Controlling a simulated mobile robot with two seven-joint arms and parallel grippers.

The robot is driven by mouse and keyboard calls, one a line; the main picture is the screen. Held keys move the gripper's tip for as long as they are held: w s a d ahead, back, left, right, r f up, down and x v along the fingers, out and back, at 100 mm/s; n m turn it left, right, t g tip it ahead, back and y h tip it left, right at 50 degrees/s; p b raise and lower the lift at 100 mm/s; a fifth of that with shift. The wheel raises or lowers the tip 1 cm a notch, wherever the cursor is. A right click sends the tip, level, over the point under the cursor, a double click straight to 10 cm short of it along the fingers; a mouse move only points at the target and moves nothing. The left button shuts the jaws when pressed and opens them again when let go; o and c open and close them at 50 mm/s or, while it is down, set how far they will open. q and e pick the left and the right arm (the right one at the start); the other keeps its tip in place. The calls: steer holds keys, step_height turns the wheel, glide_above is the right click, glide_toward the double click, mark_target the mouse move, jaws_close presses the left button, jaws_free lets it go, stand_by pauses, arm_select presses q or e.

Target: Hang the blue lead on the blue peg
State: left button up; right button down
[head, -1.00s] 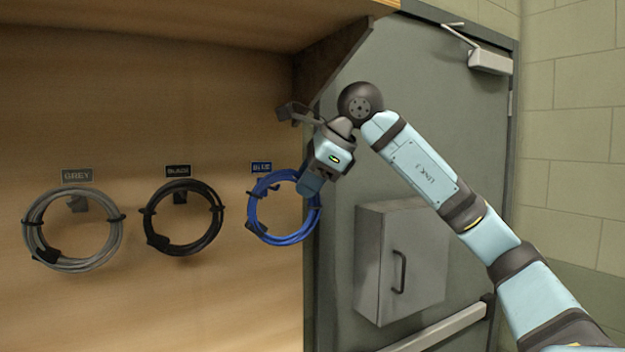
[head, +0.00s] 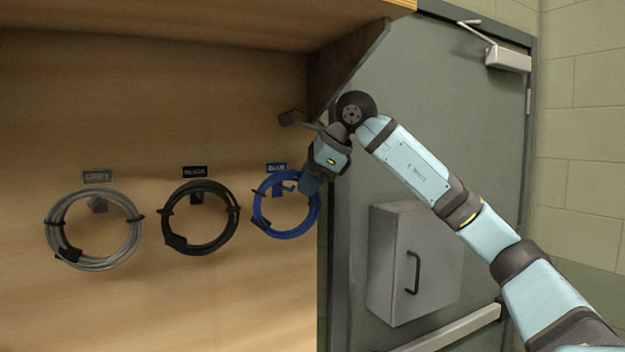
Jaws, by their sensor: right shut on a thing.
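The blue lead (head: 289,235) is a coiled loop in front of the wooden board, just below the BLUE label (head: 277,167). My right gripper (head: 304,188) is shut on its upper right side. A small peg (head: 284,188) shows below the label, inside the upper part of the loop as seen from here. I cannot tell whether the lead rests on the peg or only hangs in front of it. The gripper's fingertips are partly hidden by the gripper body. My left gripper is not in view.
A grey lead (head: 93,266) and a black lead (head: 207,249) hang on pegs to the left, under their labels. A slanted bracket (head: 350,65) and shelf are above my wrist. A grey box (head: 385,265) on a door is to the right.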

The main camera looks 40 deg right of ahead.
steer(key=shift+w+d, duration=0.2)
steer(key=shift+w, duration=0.3)
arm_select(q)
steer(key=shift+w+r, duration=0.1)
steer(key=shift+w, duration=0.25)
arm_select(e)
steer(key=shift+w+d+f, duration=0.2)
steer(key=shift+w+f, duration=0.25)
steer(key=shift+w, duration=0.25)
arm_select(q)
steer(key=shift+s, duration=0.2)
